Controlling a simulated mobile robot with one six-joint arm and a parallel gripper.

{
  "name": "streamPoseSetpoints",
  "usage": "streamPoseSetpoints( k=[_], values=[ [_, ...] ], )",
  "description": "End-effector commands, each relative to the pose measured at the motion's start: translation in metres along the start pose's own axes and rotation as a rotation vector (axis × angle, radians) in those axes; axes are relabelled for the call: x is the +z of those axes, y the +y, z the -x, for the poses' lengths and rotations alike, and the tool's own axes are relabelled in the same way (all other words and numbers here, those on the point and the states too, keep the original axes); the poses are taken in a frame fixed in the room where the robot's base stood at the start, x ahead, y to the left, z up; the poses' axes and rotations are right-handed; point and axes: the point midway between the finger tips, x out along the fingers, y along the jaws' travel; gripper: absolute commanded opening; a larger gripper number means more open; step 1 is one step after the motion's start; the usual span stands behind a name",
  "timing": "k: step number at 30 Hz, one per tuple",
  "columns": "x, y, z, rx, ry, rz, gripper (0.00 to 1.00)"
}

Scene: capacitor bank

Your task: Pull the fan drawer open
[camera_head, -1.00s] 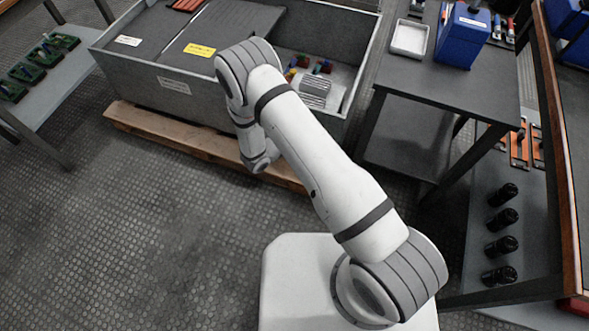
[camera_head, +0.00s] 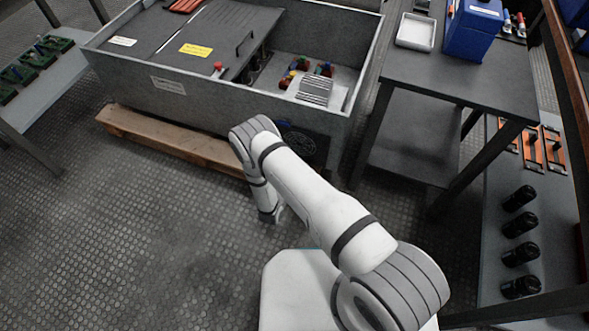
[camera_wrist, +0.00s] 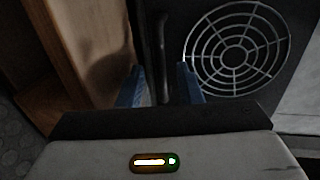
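The fan drawer shows a dark front with a round metal fan grille (camera_wrist: 237,48) in the wrist view. In the head view this grille (camera_head: 299,146) is partly visible under the grey cabinet, behind my arm. A dark upright bar handle (camera_wrist: 164,45) stands left of the grille in the wrist view. My gripper (camera_wrist: 160,85) has its two blue fingertips apart, one on each side of the lower part of the bar. Gaps show between the bar and both fingers, so it looks open.
A wooden pallet beam (camera_head: 170,140) lies under the grey cabinet (camera_head: 200,98), left of the drawer; wood also fills the wrist view's left. A dark table (camera_head: 460,85) with a blue box (camera_head: 472,30) stands right. The floor in front is clear.

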Motion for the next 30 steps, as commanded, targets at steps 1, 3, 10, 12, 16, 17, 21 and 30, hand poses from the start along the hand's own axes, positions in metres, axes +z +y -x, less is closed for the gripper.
streamPoseSetpoints(
  k=[1, 3, 10, 12, 16, 17, 21, 30],
  values=[
    [-0.0003, 0.0013, -0.0061, 0.0, 0.002, -0.002, 0.32],
    [-0.0001, 0.0007, -0.0105, 0.0, 0.001, -0.002, 0.32],
    [-0.0003, -0.0007, -0.014, 0.0, 0.0, -0.001, 0.32],
    [-0.0003, -0.0008, -0.0139, 0.0, 0.0, -0.001, 0.32],
    [-0.0002, -0.0008, -0.0138, 0.0, 0.0, -0.001, 0.23],
    [-0.0003, -0.0008, -0.0138, 0.0, 0.0, -0.001, 0.21],
    [-0.0003, -0.0007, -0.0137, 0.0, 0.001, -0.001, 0.1],
    [-0.0004, -0.0006, -0.0137, 0.0, 0.001, -0.001, 0.0]
  ],
)
